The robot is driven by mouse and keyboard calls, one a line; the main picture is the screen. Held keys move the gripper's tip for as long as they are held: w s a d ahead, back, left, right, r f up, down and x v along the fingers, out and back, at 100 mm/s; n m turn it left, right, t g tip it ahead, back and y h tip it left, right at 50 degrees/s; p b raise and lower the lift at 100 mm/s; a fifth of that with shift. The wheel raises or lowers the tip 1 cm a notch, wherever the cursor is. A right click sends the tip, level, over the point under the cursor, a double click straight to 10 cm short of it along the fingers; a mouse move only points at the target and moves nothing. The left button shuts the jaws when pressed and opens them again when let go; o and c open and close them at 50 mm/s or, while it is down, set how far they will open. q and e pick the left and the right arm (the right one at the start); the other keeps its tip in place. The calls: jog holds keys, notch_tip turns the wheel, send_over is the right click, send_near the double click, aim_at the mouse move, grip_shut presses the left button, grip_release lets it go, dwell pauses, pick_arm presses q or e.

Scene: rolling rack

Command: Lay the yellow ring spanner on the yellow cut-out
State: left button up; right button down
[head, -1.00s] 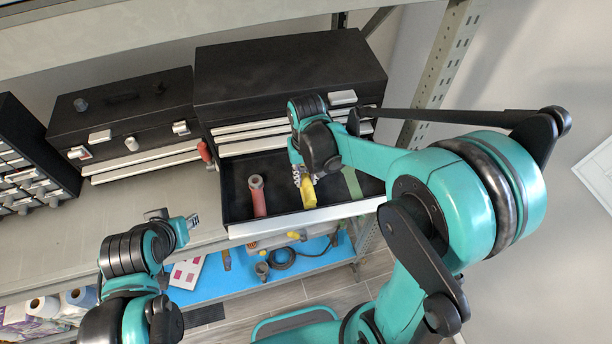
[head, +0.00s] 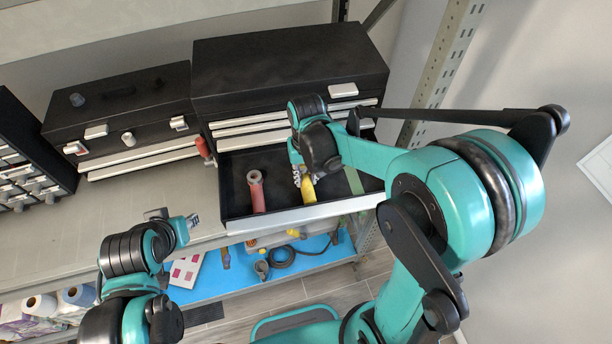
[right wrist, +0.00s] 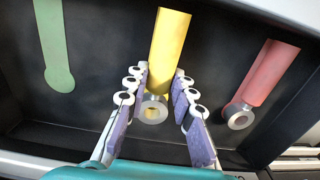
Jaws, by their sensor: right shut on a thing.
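The yellow ring spanner (head: 308,189), a yellow bar with a grey ring end, is in the open drawer (head: 284,216) of the black tool chest. My right gripper (head: 303,176) reaches into the drawer and is shut on the spanner. In the right wrist view the fingers (right wrist: 162,72) stand on both sides of the yellow spanner (right wrist: 170,42), near its grey ring. The yellow cut-out cannot be made out; the spanner and fingers cover that area. I cannot tell whether the spanner touches the drawer floor. My left gripper (head: 192,220) is outside the drawer, its jaws too small to read.
A red ring spanner (head: 256,192) lies left of the yellow one. A flat green cut-out (right wrist: 54,48) is bare on the other side. The drawer's raised front edge and the chest (head: 285,75) bound the space. A second toolbox (head: 120,110) stands left.

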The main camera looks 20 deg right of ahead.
jog(key=shift+f+b, duration=0.6)
jog(key=shift+f, duration=0.1)
jog(key=c, duration=1.2)
grip_release()
notch_tip(320, 180, up, 12)
